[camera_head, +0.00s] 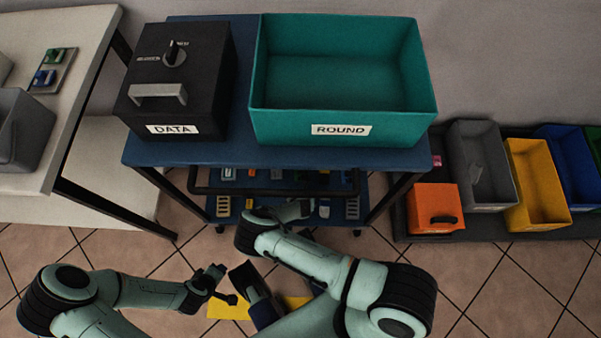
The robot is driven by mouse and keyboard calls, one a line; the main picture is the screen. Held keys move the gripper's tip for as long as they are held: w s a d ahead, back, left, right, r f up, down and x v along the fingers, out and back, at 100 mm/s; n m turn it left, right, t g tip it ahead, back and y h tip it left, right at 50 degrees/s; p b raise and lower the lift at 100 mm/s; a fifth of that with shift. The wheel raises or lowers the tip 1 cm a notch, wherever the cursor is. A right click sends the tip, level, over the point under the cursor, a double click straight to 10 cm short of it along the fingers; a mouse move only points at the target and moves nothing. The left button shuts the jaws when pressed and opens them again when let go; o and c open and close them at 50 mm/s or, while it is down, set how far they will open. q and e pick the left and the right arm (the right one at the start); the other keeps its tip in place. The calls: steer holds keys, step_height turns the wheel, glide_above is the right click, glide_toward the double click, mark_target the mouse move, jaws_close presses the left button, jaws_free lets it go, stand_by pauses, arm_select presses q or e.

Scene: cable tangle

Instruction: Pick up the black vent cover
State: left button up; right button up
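I cannot make out a black vent cover for certain. The lower blue shelf (268,211) under the table holds several small parts, among them a slatted beige piece (223,206) at its left. My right arm reaches across the middle, and its gripper (300,208) is at the shelf's front edge. Its fingertips are too small and covered to tell whether it is open or holds something. My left gripper (228,284) hangs low over the floor, left of centre. Its dark fingers look apart, with nothing visible between them.
On the blue table (280,155) stand a black DATA box (180,105) with a handle and dial, and an open teal ROUND bin (340,110). Grey (482,170), yellow (535,185) and blue bins and an orange box (432,205) stand right. A white table (60,140) is left.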

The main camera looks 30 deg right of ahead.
steer(key=shift+f, duration=0.25)
stand_by(0.3)
steer(key=shift+c, duration=0.6)
steer(key=c, duration=1)
